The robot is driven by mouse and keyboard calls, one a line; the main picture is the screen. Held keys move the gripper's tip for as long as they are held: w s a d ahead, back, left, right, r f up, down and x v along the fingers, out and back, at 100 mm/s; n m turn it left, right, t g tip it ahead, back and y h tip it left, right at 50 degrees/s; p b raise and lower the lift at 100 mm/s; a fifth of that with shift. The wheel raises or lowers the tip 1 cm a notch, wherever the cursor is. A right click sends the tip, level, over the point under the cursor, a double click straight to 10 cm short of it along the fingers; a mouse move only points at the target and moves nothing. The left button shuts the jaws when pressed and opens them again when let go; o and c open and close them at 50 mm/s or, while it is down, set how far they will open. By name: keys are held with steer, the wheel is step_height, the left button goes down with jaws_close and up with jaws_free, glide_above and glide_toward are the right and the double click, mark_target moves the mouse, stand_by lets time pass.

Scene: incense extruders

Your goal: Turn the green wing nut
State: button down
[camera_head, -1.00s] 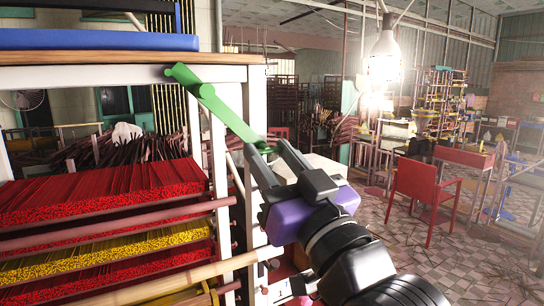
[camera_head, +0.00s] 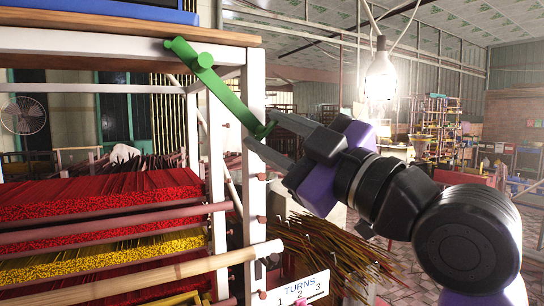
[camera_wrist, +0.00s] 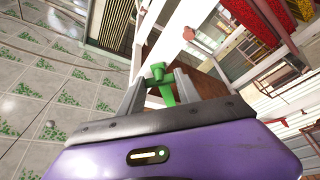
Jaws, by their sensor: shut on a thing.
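The green wing nut (camera_head: 220,85) is a long bar on the white frame, slanting from a round knob end at upper left to a lower right end. My gripper (camera_head: 264,129) is at the lower right end, with one finger above and one below, shut on it. The wing nut also shows in the wrist view (camera_wrist: 163,85), where its end stands between the two grey fingers of my gripper (camera_wrist: 161,78). The finger contact is partly hidden in the head view.
A white shelf frame (camera_head: 255,190) with a wooden top stands at left, holding red and yellow incense sticks (camera_head: 110,190). A sign reading "TURNS" (camera_head: 305,287) is low in front. Loose brown sticks (camera_head: 340,250) fan out below my arm. A lit bulb (camera_head: 381,75) hangs behind.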

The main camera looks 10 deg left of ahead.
steer(key=n+g+b, duration=0.1)
steer(key=n, duration=0.2)
steer(key=n+g+b, duration=0.1)
steer(key=n, duration=0.2)
steer(key=shift+d+n, duration=0.1)
steer(key=shift+n, duration=0.2)
steer(key=n+g, duration=0.1)
steer(key=n, duration=0.1)
steer(key=n+g+h, duration=0.1)
steer(key=n, duration=0.2)
steer(key=shift+r, duration=0.15)
steer(key=shift+h, duration=0.4)
steer(key=c, duration=0.8)
jaws_free()
steer(key=shift+c, duration=0.2)
steer(key=v, duration=0.7)
steer(key=shift+s+d+b, duration=0.2)
steer(key=shift+d+b, duration=0.1)
steer(key=shift+b, duration=0.05)
